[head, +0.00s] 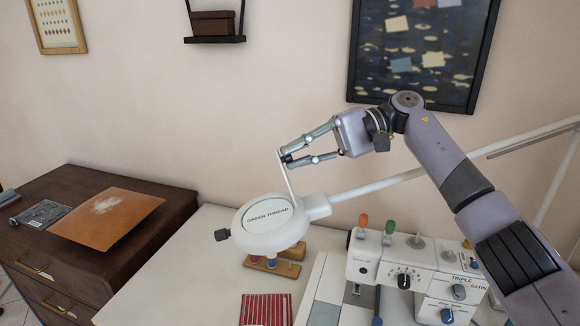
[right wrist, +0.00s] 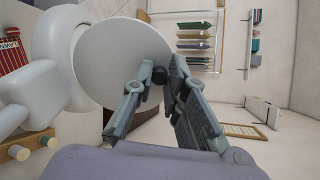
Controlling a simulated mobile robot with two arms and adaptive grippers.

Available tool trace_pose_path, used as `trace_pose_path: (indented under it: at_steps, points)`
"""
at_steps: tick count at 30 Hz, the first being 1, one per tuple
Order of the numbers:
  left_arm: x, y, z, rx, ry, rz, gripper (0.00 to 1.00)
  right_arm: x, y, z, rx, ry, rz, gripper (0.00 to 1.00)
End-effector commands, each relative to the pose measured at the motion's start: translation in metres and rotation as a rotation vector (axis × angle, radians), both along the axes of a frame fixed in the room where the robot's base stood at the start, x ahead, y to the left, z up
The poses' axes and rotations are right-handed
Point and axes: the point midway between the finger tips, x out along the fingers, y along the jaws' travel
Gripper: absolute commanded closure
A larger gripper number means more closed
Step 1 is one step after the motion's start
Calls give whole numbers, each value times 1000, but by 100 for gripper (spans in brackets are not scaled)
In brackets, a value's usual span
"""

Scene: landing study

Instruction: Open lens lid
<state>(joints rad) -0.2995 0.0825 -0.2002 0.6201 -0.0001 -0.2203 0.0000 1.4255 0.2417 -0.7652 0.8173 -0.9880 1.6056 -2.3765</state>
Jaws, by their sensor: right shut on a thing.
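The white magnifier lamp (head: 247,237) has a round head on a long white arm, with text showing on its round lens face (head: 268,214). Its lens lid (head: 288,180) stands nearly upright, seen edge-on, at the far rim of the head. My right gripper (head: 287,157) is shut on the small dark knob near the lid's upper edge. In the right wrist view the lid (right wrist: 115,62) is a pale disc, the knob (right wrist: 158,76) sits between my fingertips, and the white lamp head (right wrist: 45,75) is at the left. My left gripper is not in view.
A white sewing machine (head: 365,262) with knobs stands right of the lamp. Thread spools on a wooden stand (head: 272,266) and red striped cloth (head: 265,309) are below the lamp head. A dark cabinet (head: 100,262) stands left. The white table (head: 180,275) is clear at left.

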Motion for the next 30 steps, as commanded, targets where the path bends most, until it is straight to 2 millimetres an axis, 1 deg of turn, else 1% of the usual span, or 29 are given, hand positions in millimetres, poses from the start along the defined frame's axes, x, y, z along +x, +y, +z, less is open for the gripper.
trace_pose_path:
  at_steps: [1, 4, 18, 19, 27, 28, 30]
  points:
    - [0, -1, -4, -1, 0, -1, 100, 0, -2, -2, 12, 4, 1, 100]
    - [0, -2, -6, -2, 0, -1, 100, 0, -3, -1, 29, 6, 2, 100]
    - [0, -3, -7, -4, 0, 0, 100, 0, -4, 0, 42, 9, 3, 100]
    - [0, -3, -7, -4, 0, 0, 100, 0, -4, 0, 42, 9, 3, 85]
    - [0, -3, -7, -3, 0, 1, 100, 0, -4, 0, 41, 9, 2, 67]
    - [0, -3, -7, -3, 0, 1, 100, 0, -4, 0, 41, 9, 2, 66]
    - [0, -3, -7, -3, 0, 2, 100, 0, -4, 0, 41, 9, 2, 66]
